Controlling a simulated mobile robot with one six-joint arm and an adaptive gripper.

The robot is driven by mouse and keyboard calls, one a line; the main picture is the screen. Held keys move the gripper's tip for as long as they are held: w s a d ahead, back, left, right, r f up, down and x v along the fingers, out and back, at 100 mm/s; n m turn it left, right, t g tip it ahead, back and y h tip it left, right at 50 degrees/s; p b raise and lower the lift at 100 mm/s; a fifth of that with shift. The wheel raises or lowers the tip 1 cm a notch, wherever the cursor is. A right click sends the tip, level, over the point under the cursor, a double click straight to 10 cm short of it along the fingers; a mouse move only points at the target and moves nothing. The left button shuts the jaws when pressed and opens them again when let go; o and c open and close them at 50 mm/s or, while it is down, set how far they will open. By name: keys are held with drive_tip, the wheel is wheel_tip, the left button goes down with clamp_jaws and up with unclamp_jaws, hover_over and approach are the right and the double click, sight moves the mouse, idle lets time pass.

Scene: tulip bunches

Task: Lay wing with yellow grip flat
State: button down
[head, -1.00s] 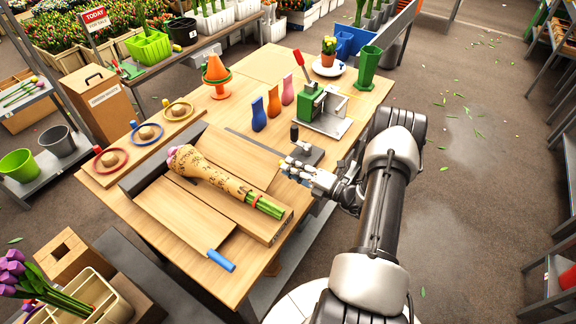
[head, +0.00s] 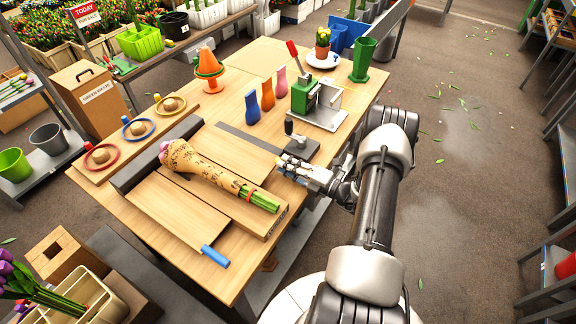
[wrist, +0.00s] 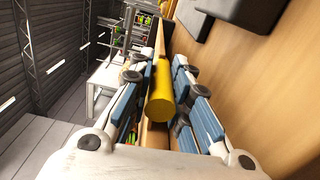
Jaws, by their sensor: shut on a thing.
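The wing with the yellow grip (head: 235,150) is a wooden panel on the far right side of the wrapping board. It looks about level in the head view, though a slight tilt is hard to tell. Its yellow grip (wrist: 161,92) lies between my fingers in the wrist view; my gripper hides it in the head view. My gripper (head: 288,170) is shut on this grip at the wing's right end. The other wing (head: 178,208), with a blue grip (head: 215,256), lies flat at the near left. A wrapped tulip bunch (head: 215,172) lies between the wings.
A ring board (head: 137,131) lies at the left. Bare tabletop (head: 130,238) shows at the near left.

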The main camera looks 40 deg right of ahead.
drive_tip(key=c, duration=1.7)
unclamp_jaws()
drive_tip(key=shift+s+a+f, duration=0.1)
drive_tip(key=shift+a+f, duration=0.1)
drive_tip(key=shift+a, duration=0.05)
drive_tip(key=shift+o, duration=1.3)
drive_tip(key=shift+s+d, duration=0.25)
drive_tip(key=shift+s, duration=0.2)
drive_tip(key=v, duration=1.1)
drive_tip(key=shift+r, duration=0.2)
drive_tip(key=shift+d, duration=0.1)
drive_tip(key=shift+c, duration=0.5)
